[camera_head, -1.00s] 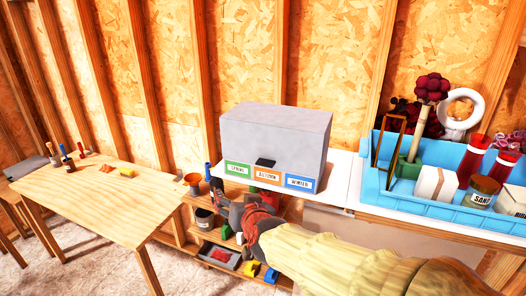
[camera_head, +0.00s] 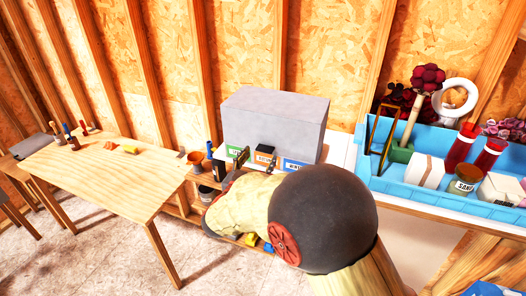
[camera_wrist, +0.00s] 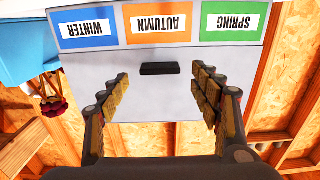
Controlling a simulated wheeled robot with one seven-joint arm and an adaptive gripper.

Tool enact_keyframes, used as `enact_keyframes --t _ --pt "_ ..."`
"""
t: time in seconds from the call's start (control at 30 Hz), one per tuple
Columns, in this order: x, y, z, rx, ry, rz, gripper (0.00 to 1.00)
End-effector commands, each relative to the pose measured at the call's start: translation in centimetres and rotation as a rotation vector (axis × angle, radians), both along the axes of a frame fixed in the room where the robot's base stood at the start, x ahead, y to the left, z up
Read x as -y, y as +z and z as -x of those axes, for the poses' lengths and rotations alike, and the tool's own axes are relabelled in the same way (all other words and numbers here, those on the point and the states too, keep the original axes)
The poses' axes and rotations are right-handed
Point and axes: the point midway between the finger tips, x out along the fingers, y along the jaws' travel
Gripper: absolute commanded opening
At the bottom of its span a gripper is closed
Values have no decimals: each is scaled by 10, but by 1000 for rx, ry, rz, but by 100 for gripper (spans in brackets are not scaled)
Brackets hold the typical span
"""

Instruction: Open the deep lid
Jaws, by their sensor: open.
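A grey box with a deep lid (camera_head: 270,115) stands on the white shelf against the wall. Green, orange and blue labels for spring, autumn and winter run along its front. A small dark handle (camera_head: 265,148) sits above the autumn label; in the wrist view the box appears upside down, with the handle (camera_wrist: 160,69) on its plain grey face. The lid looks closed. My gripper (camera_head: 256,160) is in front of the box, partly hidden by my arm. In the wrist view my gripper (camera_wrist: 163,80) is open and empty, its fingers on either side of the handle, apart from it.
A blue tray (camera_head: 440,190) with pots, red bottles and flowers stands to the right of the box. A wooden table (camera_head: 100,185) with several small tools is on the left. Low shelving with small coloured items lies below the box, partly behind my arm.

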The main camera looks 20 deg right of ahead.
Motion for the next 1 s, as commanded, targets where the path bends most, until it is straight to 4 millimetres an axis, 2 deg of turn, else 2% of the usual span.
enact_keyframes --t 0.1,0.3,0.63,1.0 --pt "12 0 -14 1 -2 -1 64" --pt "21 0 -29 1 0 -1 64" --pt "22 1 -31 1 2 -1 63" --pt "22 1 -31 0 2 -1 42"
